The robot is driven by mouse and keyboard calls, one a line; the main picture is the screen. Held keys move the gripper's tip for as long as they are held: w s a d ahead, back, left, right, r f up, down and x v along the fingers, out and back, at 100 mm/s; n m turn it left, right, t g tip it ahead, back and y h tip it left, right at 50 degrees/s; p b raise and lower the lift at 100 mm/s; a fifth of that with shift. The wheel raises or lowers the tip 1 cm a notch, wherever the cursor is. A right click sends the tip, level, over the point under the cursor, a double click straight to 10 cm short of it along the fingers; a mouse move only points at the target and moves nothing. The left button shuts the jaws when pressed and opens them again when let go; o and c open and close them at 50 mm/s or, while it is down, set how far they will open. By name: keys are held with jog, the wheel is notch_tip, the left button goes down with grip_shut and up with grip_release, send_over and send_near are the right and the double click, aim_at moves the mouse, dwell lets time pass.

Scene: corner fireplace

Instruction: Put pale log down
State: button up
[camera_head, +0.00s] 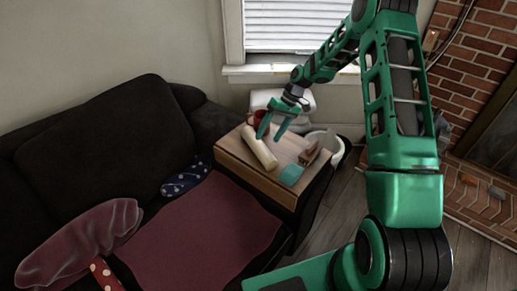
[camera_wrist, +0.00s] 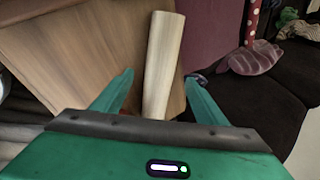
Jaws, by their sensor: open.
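The pale log (camera_head: 260,149) lies on the wooden side table (camera_head: 240,171), near the table's left side, beside the sofa. My green gripper (camera_head: 269,131) is just above the log's far end. In the wrist view the pale log (camera_wrist: 162,60) lies lengthwise between the two spread fingers of my gripper (camera_wrist: 157,92). The fingers stand apart from it on both sides. The log's near end is hidden behind my gripper's body in that view.
A red mug (camera_head: 257,117) stands at the table's back. A teal square (camera_head: 290,174) and a small brown wooden object (camera_head: 309,153) are to the right on the table. The dark sofa (camera_head: 100,140) adjoins on the left. A white bin (camera_head: 331,145) stands behind right.

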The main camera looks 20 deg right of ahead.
aim_at(258, 148)
jog(key=x, duration=0.5)
jog(key=shift+w+f, duration=0.1)
jog(key=shift+f, duration=0.1)
jog(key=shift+r, duration=0.1)
jog(key=c, duration=1.7)
